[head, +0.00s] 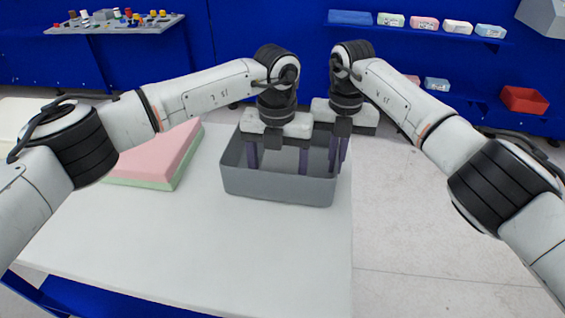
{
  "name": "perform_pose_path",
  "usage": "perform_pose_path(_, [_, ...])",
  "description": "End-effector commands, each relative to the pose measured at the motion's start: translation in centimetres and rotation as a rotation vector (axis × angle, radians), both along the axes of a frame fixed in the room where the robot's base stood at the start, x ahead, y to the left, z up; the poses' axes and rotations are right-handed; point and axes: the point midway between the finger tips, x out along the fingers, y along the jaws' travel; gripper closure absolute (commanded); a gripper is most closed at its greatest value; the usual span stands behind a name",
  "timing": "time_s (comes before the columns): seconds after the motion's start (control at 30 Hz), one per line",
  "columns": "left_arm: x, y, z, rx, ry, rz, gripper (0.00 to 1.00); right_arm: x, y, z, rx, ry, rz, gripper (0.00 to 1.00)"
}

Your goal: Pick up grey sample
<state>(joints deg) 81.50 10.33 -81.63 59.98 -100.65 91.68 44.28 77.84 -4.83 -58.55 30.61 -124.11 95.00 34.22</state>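A grey open box (278,187) stands on the white table, below both grippers. I cannot make out a separate grey sample; most of the box's inside is hidden by its front wall and my grippers. My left gripper (278,165) points down over the box, its two dark fingers wide apart, reaching below the rim. I see nothing clearly between them. My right gripper (339,165) points down at the box's right side. Its fingers show close together from this angle, so its opening is unclear. I cannot tell whether they are inside the box or around its right wall.
A pink foam slab (165,155) lies on a green one (145,184) on the table (190,240), left of the box. The table's front is clear. Behind are a shelf (420,32) with coloured blocks, a red bin (523,99) and a side table (115,24) with small parts.

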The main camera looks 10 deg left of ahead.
Motion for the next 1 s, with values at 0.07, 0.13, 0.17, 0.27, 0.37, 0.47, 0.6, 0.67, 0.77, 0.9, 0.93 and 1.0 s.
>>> perform_pose_path(0.07, [0.0, 0.0, 0.0, 0.000, -0.001, 0.000, 0.52, 0.0, 0.0, 0.1, 0.001, -0.001, 0.000, 1.00])
perform_pose_path(0.13, [0.0, 0.0, 0.0, 0.000, 0.000, 0.000, 0.52, 0.0, 0.0, 0.1, 0.001, -0.001, 0.000, 1.00])
perform_pose_path(0.17, [0.0, 0.0, 0.0, 0.000, 0.000, 0.000, 0.52, 0.0, 0.0, 0.1, 0.001, -0.001, 0.000, 1.00])
perform_pose_path(0.27, [0.0, 0.0, 0.3, 0.000, -0.001, 0.000, 0.52, 0.0, 0.0, 0.1, 0.001, -0.001, 0.000, 1.00])
perform_pose_path(0.37, [0.1, 0.0, 1.3, -0.001, -0.002, 0.000, 0.52, 0.0, 0.0, 0.1, 0.001, -0.001, 0.000, 1.00])
perform_pose_path(0.47, [0.1, 0.0, 3.2, -0.001, -0.004, -0.001, 0.52, 0.0, 0.0, 0.1, 0.001, -0.001, 0.000, 1.00])
perform_pose_path(0.6, [0.1, 0.0, 6.2, 0.000, -0.004, -0.001, 0.52, 0.0, 0.0, 0.1, 0.001, -0.001, 0.000, 1.00])
perform_pose_path(0.67, [0.1, 0.0, 7.3, 0.000, -0.004, 0.000, 0.52, 0.0, 0.0, 0.1, 0.001, -0.001, 0.000, 1.00])
perform_pose_path(0.77, [0.1, -0.1, 8.7, -0.001, -0.002, -0.001, 0.52, 0.0, 0.0, 0.0, 0.001, -0.001, 0.000, 1.00])
perform_pose_path(0.9, [0.0, 0.0, 9.9, 0.000, -0.001, -0.001, 0.52, 0.0, 0.0, 0.0, 0.001, -0.001, 0.000, 1.00])
perform_pose_path(0.93, [0.0, 0.0, 10.0, 0.000, -0.001, -0.001, 0.52, 0.0, 0.0, 0.0, 0.001, -0.001, 0.000, 1.00])
perform_pose_path(1.0, [0.0, 0.0, 10.1, 0.000, 0.000, -0.001, 0.52, 0.0, 0.0, 0.1, 0.001, -0.001, 0.000, 1.00])
